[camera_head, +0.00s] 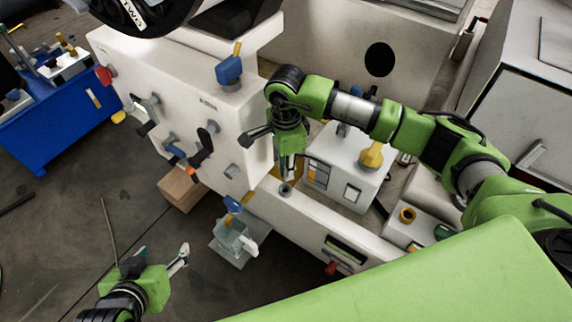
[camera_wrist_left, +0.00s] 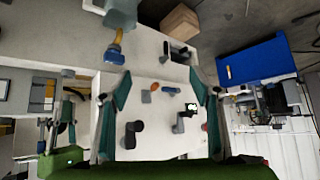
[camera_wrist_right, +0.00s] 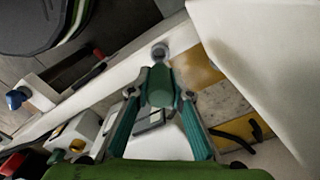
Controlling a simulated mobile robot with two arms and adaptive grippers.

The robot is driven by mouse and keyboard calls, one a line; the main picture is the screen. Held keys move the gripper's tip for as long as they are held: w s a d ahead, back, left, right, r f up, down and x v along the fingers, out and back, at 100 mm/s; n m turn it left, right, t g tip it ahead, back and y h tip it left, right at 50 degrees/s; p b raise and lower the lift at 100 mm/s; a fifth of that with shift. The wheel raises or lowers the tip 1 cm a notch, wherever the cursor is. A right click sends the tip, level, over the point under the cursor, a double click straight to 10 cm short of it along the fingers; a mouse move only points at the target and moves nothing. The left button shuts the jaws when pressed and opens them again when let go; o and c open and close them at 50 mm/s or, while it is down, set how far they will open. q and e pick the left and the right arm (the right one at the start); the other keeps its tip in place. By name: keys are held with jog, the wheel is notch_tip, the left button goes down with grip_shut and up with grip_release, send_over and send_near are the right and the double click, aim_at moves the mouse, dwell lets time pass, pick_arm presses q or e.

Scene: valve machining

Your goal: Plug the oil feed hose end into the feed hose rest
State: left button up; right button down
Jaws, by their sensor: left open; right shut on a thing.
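My right gripper (camera_head: 289,172) points down beside the white machine front. In the right wrist view my right gripper (camera_wrist_right: 160,80) is shut on a dark green rounded piece (camera_wrist_right: 160,92), which looks like the oil feed hose end. A small grey round fitting (camera_wrist_right: 160,51), probably the feed hose rest, lies just beyond the piece's tip; it also shows in the head view (camera_head: 286,190), just below the gripper. Whether the tip touches it cannot be told. My left gripper (camera_head: 165,265) is open and empty at the lower left, with its fingers (camera_wrist_left: 162,92) spread in the left wrist view.
The white machine (camera_head: 220,125) carries several levers and a blue knob (camera_head: 229,70). A clear container (camera_head: 232,245) stands below it near a wooden block (camera_head: 181,187). A blue cart (camera_head: 55,125) is at the left. The dark floor around my left gripper is mostly clear.

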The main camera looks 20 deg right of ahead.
jog(key=shift+f+b, duration=0.5)
jog(key=shift+f, duration=0.2)
jog(key=shift+f+b, duration=0.65)
jog(key=shift+f, duration=0.4)
jog(key=shift+f+b, duration=0.35)
jog(key=shift+b, duration=0.05)
pick_arm(q)
jog(key=w+d+r+t+h, duration=0.1)
jog(key=w+d+r+t, duration=0.1)
jog(key=w+r+t, duration=0.2)
jog(key=w+d+r+t+h, duration=0.1)
jog(key=w+r+t, duration=0.3)
jog(key=r, duration=0.6)
jog(key=shift+w+d+r+t, duration=0.3)
jog(key=shift+w+d, duration=0.1)
jog(key=shift+d, duration=0.25)
jog(key=shift+r, duration=0.1)
jog(key=shift+r+m, duration=0.25)
jog(key=shift+m, duration=0.05)
jog(key=shift+r+t+h, duration=0.25)
jog(key=shift+t+h, duration=0.05)
jog(key=shift+t, duration=0.1)
jog(key=shift+d+r, duration=0.1)
